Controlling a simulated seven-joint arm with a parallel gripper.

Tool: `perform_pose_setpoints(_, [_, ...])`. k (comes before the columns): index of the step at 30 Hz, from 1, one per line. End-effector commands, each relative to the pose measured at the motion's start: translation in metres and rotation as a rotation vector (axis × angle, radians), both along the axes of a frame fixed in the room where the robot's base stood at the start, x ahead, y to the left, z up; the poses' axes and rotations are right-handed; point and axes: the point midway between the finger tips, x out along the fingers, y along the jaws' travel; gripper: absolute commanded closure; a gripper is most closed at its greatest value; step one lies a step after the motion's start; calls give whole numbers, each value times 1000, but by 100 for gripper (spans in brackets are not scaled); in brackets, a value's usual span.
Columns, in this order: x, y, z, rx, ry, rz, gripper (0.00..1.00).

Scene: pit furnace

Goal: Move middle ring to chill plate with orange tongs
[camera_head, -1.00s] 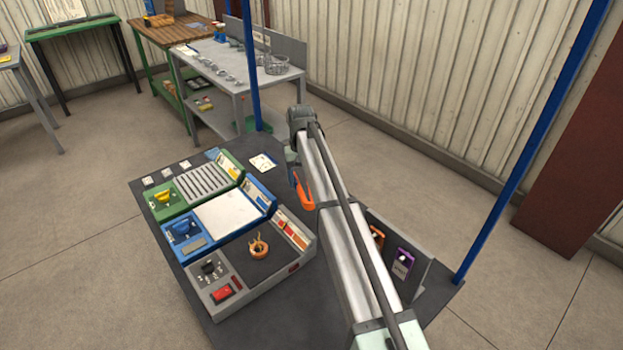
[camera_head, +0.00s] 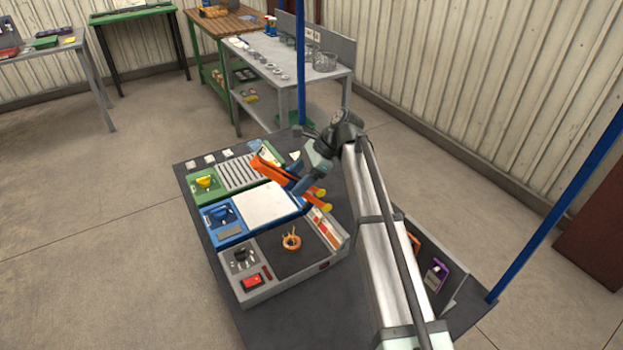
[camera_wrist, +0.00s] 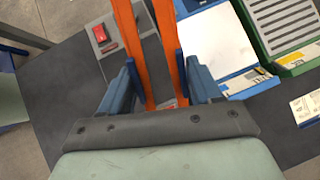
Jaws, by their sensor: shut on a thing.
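A small copper-orange ring (camera_head: 291,243) with upright prongs sits on the dark plate of the grey unit (camera_head: 285,287); I cannot tell whether several rings are stacked there. My gripper (camera_head: 297,184), with blue fingers, is shut on the orange tongs (camera_head: 264,165), above the units and apart from the ring. The tongs slant across the gripper, with yellow ends at the lower right. In the wrist view the tongs (camera_wrist: 126,22) run up between my fingers (camera_wrist: 160,82) as two orange bars. The blue unit behind has a pale flat plate (camera_head: 266,204); I cannot tell whether it is the chill plate.
A green unit with a slatted top (camera_head: 236,173) stands behind the blue unit. A holder with a purple item (camera_head: 436,273) is at the right. Blue posts (camera_head: 559,207) rise at the bench corners. A grey table (camera_head: 318,74) with wire baskets stands behind, apart from the bench.

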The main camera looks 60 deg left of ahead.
Motion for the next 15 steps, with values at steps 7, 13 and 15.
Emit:
perform_pose_setpoints(7, [-56,-22,29,85,167,-351,45])
perform_pose_setpoints(13, [-79,-27,46,140,237,-488,45])
perform_pose_setpoints(15, [-83,-27,50,151,249,-512,45])
